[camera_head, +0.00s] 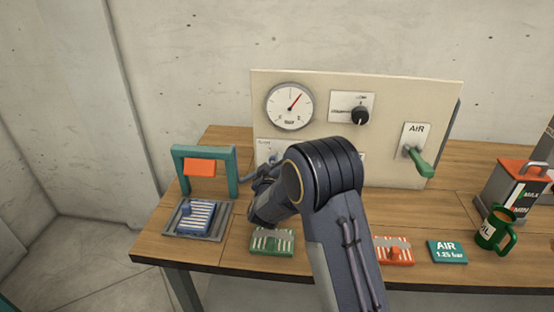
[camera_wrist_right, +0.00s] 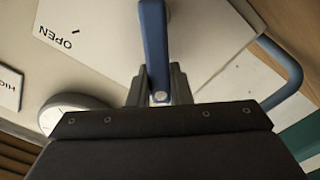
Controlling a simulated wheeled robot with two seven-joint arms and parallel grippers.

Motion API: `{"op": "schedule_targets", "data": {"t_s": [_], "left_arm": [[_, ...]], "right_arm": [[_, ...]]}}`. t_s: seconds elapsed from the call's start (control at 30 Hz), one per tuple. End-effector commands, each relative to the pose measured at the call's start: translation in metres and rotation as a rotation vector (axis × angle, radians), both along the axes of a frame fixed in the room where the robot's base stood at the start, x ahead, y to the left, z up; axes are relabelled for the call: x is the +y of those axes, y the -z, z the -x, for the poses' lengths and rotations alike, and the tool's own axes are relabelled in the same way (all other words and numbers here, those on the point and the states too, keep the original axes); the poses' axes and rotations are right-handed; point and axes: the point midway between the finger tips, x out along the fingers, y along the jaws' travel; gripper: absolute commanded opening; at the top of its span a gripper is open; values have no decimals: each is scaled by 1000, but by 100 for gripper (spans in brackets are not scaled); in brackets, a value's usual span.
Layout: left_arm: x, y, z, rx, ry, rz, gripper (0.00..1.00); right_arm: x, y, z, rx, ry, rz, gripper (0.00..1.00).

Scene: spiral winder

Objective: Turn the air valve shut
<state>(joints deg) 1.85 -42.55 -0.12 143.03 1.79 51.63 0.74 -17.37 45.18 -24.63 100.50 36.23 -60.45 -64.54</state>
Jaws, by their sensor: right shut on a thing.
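The air valve is a green lever (camera_head: 420,163) under a white AIR plate (camera_head: 414,135) at the right of the beige panel (camera_head: 390,88). The lever slants down to the right. My right gripper (camera_head: 266,178) is far to its left, at the panel's lower left, and mostly hidden behind my own arm. In the right wrist view the gripper (camera_wrist_right: 160,88) is shut on a blue lever (camera_wrist_right: 153,40). The blue lever stands in front of a white plate (camera_wrist_right: 95,25) printed OPEN. My left gripper is out of view.
A round gauge (camera_head: 290,106) and black knob (camera_head: 360,116) sit above.

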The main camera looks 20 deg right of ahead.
Motion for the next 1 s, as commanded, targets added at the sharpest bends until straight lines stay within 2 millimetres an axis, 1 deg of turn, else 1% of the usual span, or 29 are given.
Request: {"op": "schedule_targets", "data": {"t_s": [0.57,0.6,0.73,1.0], "left_arm": [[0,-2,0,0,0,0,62],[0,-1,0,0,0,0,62],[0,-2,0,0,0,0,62],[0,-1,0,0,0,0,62]], "right_arm": [[1,3,0,20,-1,26,0],[1,3,0,20,-1,25,23],[1,2,0,18,-1,25,40],[2,2,0,16,0,23,40]]}}
